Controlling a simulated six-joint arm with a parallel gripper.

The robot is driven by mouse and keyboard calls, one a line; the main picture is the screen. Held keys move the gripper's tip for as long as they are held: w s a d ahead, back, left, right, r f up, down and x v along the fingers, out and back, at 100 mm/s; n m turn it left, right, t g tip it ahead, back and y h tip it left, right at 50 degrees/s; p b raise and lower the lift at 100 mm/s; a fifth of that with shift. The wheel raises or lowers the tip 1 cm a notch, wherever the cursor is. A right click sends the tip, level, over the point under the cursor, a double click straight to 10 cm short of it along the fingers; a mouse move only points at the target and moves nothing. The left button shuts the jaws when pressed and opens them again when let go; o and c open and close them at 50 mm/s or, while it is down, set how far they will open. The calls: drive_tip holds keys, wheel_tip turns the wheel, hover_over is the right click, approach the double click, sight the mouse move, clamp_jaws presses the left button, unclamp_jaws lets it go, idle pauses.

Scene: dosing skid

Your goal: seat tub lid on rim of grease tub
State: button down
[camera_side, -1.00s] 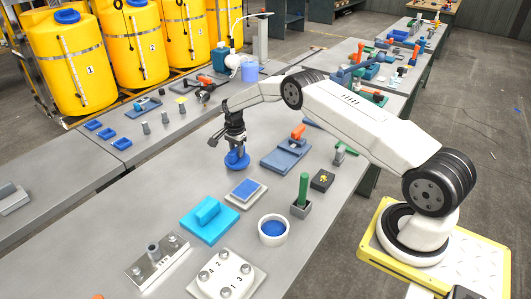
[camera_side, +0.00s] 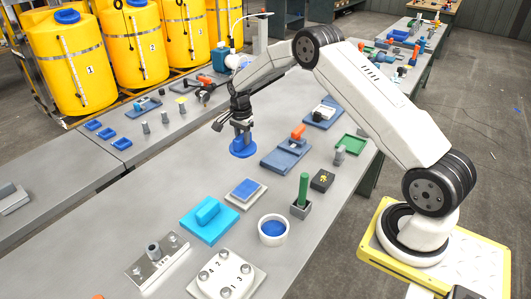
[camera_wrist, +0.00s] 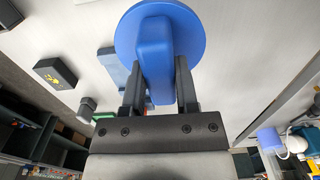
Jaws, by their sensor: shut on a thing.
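The tub lid (camera_side: 243,151) is a blue disc with an upright bar handle. My gripper (camera_side: 240,135) is shut on the handle, with the disc level below the fingers. The wrist view shows the lid (camera_wrist: 192,38) with its handle between both fingers of my gripper (camera_wrist: 158,90). The grease tub (camera_side: 273,241) is a white round cup with blue inside, open at the top, near the front of the bench. The lid is well behind the tub and apart from it. Its height over the bench is hard to judge. The tub is not seen in the wrist view.
A blue-grey fixture with an orange handle (camera_side: 286,155) lies right of the lid. Bare bench lies left.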

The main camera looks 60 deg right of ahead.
drive_tip(key=s+a+r, duration=0.2)
drive_tip(key=s+r, duration=0.3)
drive_tip(key=s, duration=0.4)
drive_tip(key=shift+s+a, duration=0.2)
drive_tip(key=shift+s, duration=0.05)
drive_tip(key=shift+a, duration=0.1)
idle(0.5)
drive_tip(key=s+a+f, duration=0.1)
drive_tip(key=s+a, duration=1.3)
drive_tip(key=shift+s+a+f, duration=0.2)
drive_tip(key=shift+f, duration=0.05)
drive_tip(key=shift+f, duration=0.2)
drive_tip(key=shift+f, duration=2.7)
drive_tip(key=shift+f, duration=1.5)
